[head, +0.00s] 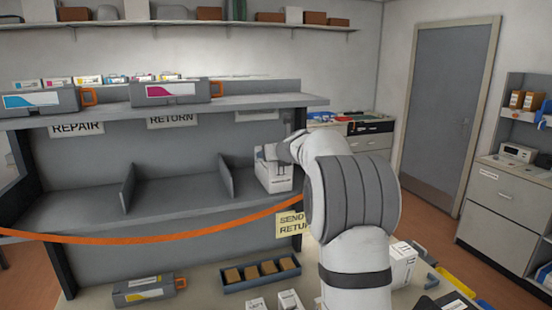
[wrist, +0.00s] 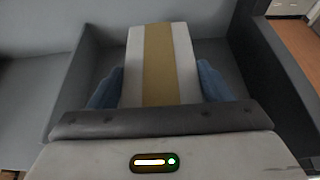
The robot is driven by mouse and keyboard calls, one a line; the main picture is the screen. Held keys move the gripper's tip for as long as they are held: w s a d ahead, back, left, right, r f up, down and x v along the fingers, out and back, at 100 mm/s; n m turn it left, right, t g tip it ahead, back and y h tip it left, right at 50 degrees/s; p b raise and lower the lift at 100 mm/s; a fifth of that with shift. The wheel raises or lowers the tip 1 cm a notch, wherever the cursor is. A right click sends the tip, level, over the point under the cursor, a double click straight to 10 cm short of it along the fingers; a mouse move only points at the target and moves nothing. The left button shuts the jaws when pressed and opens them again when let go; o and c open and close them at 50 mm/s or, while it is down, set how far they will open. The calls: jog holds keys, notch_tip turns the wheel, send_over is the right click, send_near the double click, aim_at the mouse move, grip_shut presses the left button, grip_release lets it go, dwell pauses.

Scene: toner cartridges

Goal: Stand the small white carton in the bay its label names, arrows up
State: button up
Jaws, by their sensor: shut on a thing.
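The small white carton (head: 274,178) is in the right-hand bay of the grey shelf (head: 175,205), near its front right. My gripper (wrist: 160,85) is shut on it, with a blue finger on each side. In the wrist view the carton (wrist: 184,65) shows a white face with a wide tan tape strip. In the head view dark printing shows low on its front; it is too small to read, and I see no clear arrows. The carton looks upright; I cannot tell whether its base touches the shelf.
Signs read REPAIR (head: 77,129) and RETURN (head: 172,121); the right bay's sign (head: 257,115) is unreadable. Low dividers (head: 226,178) separate the bays, and the other two look empty. An orange strap (head: 150,237) crosses in front. A blue-grey tray (head: 261,276) and cartons lie below.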

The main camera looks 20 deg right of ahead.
jog(key=o, duration=1.8)
jog(key=shift+s+r, duration=0.1)
jog(key=b+v, duration=0.1)
jog(key=v, duration=1.1)
jog(key=shift+b, duration=0.35)
